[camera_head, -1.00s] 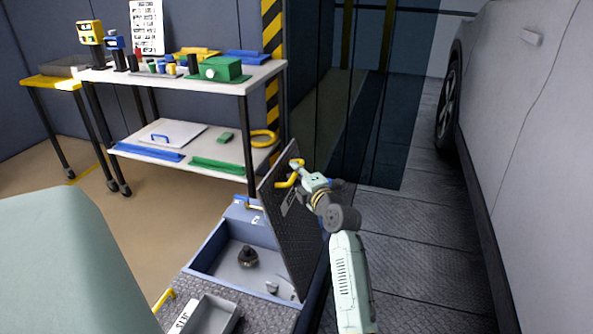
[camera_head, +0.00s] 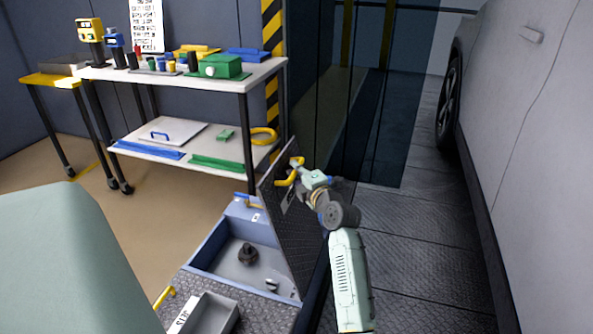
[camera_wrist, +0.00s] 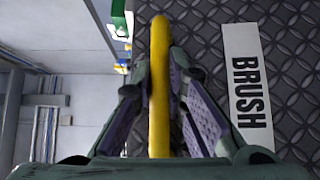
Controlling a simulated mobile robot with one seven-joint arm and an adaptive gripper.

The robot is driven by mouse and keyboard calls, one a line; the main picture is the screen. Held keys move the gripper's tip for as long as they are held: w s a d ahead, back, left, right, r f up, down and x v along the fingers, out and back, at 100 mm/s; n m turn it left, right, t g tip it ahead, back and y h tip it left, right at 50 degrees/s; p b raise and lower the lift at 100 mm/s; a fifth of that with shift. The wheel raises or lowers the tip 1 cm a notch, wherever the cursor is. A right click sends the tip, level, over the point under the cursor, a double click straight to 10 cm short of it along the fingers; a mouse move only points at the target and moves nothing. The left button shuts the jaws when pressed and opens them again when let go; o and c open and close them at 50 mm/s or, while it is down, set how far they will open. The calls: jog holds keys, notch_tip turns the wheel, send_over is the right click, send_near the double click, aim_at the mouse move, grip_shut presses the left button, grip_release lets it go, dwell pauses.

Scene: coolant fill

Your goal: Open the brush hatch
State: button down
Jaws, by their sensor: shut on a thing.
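The brush hatch (camera_head: 290,222) is a dark diamond-plate lid. It stands raised, close to upright, on the right side of a blue-grey box (camera_head: 214,245). In the wrist view its white label (camera_wrist: 247,85) reads BRUSH. My gripper (camera_head: 297,178) is shut on the yellow handle (camera_head: 288,181) of the hatch. In the wrist view the yellow handle (camera_wrist: 159,75) runs between the two fingers of my gripper (camera_wrist: 160,105). Inside the open box are a dark round object (camera_head: 248,254) and a small grey piece (camera_head: 271,284).
A grey tray (camera_head: 212,315) sits on the plate in front of the open box, with a yellow handle (camera_head: 164,297) to its left. A two-shelf cart (camera_head: 262,75) stands behind. A car (camera_head: 530,130) is at the right, with bare floor (camera_head: 410,240) between.

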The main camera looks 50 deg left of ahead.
jog(key=shift+w+d+f+b, duration=0.15)
jog(key=shift+w+d+b, duration=0.05)
jog(key=shift+b, duration=0.3)
jog(key=w+d+m+y+b, duration=0.1)
jog(key=w+d+b, duration=0.2)
jog(key=d+b, duration=0.4)
jog(key=w+d+m+t+y+b, duration=0.1)
jog(key=w+d+b, duration=0.3)
jog(key=b, duration=0.7)
jog(key=d+m, duration=0.1)
jog(key=d, duration=0.1)
jog(key=shift+w+d+t+y+b, duration=0.25)
jog(key=shift+d+t+y+b, duration=0.05)
jog(key=shift+d+b, duration=0.1)
jog(key=c, duration=1.9)
grip_release()
jog(key=shift+a, duration=0.1)
jog(key=shift+s, duration=0.1)
